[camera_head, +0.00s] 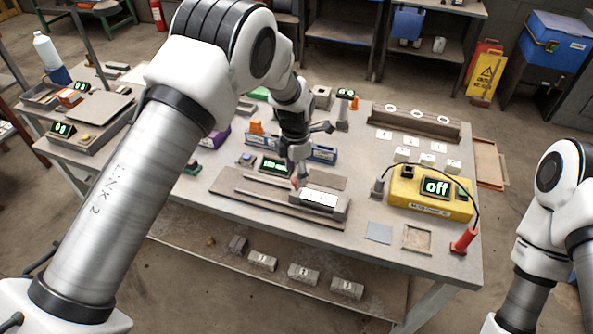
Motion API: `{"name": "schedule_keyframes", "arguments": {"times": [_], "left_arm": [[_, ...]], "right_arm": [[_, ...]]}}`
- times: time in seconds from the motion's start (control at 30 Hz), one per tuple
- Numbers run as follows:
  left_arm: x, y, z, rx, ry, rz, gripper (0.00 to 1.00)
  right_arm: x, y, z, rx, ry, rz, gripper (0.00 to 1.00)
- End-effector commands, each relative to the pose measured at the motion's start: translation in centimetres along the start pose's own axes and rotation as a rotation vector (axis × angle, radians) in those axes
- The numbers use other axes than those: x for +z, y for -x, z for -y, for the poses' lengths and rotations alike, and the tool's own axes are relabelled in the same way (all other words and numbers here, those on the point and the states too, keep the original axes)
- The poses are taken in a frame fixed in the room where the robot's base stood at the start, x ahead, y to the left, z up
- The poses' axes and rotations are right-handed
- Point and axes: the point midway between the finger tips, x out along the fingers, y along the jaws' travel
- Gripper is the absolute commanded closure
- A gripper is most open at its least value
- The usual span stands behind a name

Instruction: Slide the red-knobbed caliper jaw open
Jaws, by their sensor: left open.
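The caliper is a long grey metal bar (240,193) lying on the workbench, with a grey block carrying a white label (318,199) at its right part. A small bit of red, apparently the knob (294,184), shows at the left end of the block. My left gripper (298,174) reaches down from above right at the knob. It is open; its fingers partly hide the knob, and I cannot tell whether they touch it. The gap between block and bar end is hard to make out. My right arm shows at the right edge, its gripper out of view.
A green-lit display (275,166) stands behind the caliper. The bench top (340,238) in front of the caliper is clear.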

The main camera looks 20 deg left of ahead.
Motion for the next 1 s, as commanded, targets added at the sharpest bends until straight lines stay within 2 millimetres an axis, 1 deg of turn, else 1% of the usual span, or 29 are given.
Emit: {"name": "schedule_keyframes", "arguments": {"times": [0.03,0.1,0.2,0.4,0.43,0.47,0.5,0.57,0.6,0.77,0.83,0.93,1.0], "left_arm": [[0.0,-0.7,0.0,-0.002,0.001,-0.001,0.43],[0.0,-1.8,0.0,-0.003,0.001,-0.001,0.43],[0.0,-2.6,0.0,0.0,0.0,0.001,0.43],[0.0,-2.8,0.0,0.0,0.0,0.001,0.43],[0.0,-2.8,0.0,0.0,0.0,0.001,0.46],[0.0,-2.8,0.0,0.0,0.0,0.001,0.57],[0.0,-2.8,0.0,0.0,0.0,0.001,0.71],[0.0,-2.8,0.0,0.0,0.0,0.0,0.92],[0.0,-2.8,0.0,0.0,0.0,0.0,1.0],[-0.1,-2.9,0.0,-0.002,0.0,-0.001,1.0],[-0.3,-3.0,-0.2,-0.002,0.0,-0.002,1.0],[-1.4,-3.2,-1.4,-0.003,0.002,-0.001,1.0],[-2.6,-3.3,-2.5,-0.004,0.003,-0.002,1.0]], "right_arm": [[-0.1,0.7,0.0,0.0,0.0,-0.001,1.0],[-0.1,0.9,0.0,0.0,0.0,-0.002,1.0],[-0.1,1.0,0.0,0.0,0.0,-0.003,1.0],[-0.1,0.9,0.0,0.0,0.0,-0.003,1.0],[-0.1,0.9,0.0,0.0,0.0,-0.002,1.0],[-0.1,0.9,0.0,0.0,0.0,-0.002,1.0],[-0.1,0.9,0.0,0.0,0.0,-0.002,1.0],[-0.1,0.9,0.0,0.0,0.0,-0.002,1.0],[-0.1,0.9,0.0,0.0,0.0,-0.002,1.0],[-0.1,0.8,0.0,0.0,0.0,-0.002,1.0],[-0.1,0.7,0.0,0.0,0.0,-0.002,1.0],[-0.1,0.1,0.0,0.0,0.0,-0.002,1.0],[-0.1,-0.3,0.0,0.0,0.0,-0.002,1.0]]}}
